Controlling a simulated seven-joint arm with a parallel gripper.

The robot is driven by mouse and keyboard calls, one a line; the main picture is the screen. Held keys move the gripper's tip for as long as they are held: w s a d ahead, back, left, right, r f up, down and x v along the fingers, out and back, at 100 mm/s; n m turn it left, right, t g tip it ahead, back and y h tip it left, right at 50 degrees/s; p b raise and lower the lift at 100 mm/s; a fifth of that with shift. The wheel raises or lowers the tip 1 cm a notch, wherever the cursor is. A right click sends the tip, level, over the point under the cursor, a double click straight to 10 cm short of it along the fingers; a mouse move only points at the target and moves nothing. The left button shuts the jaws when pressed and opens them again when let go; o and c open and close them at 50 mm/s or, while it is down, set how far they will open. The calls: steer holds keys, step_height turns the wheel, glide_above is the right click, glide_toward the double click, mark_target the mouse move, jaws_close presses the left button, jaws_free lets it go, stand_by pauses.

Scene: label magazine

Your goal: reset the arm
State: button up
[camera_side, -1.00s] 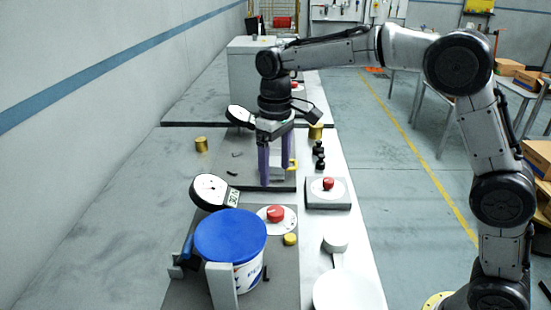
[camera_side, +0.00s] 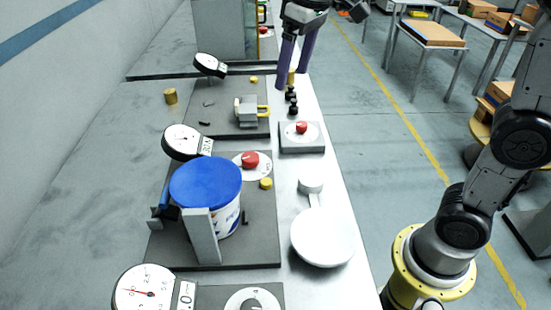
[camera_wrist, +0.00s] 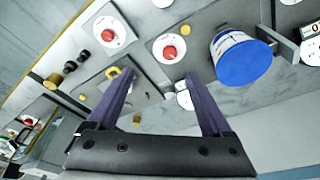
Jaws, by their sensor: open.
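My gripper (camera_side: 296,62) is raised above the right edge of the workbench, near the back of the side view. Its two long purple fingers are apart with nothing between them. The wrist view also shows my gripper (camera_wrist: 165,95) open and empty, with the bench below, seen at a tilt.
A bucket with a blue lid (camera_side: 206,183) stands in a fixture. Red knobs (camera_side: 301,127), dial gauges (camera_side: 182,142), a white round pan (camera_side: 322,237) and brass cylinders (camera_side: 170,96) are on the bench. Small black pieces (camera_side: 291,101) stand near the right edge.

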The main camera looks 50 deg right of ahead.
steer(key=s+d+f+t, duration=0.1)
steer(key=s+f, duration=0.4)
steer(key=s, duration=0.5)
steer(key=s+d+f+m+t, duration=0.1)
steer(key=s+f, duration=0.3)
steer(key=s, duration=0.5)
steer(key=shift+s+d+f+m+t, duration=0.35)
steer(key=shift+d+t, duration=0.25)
steer(key=shift+d, duration=0.3)
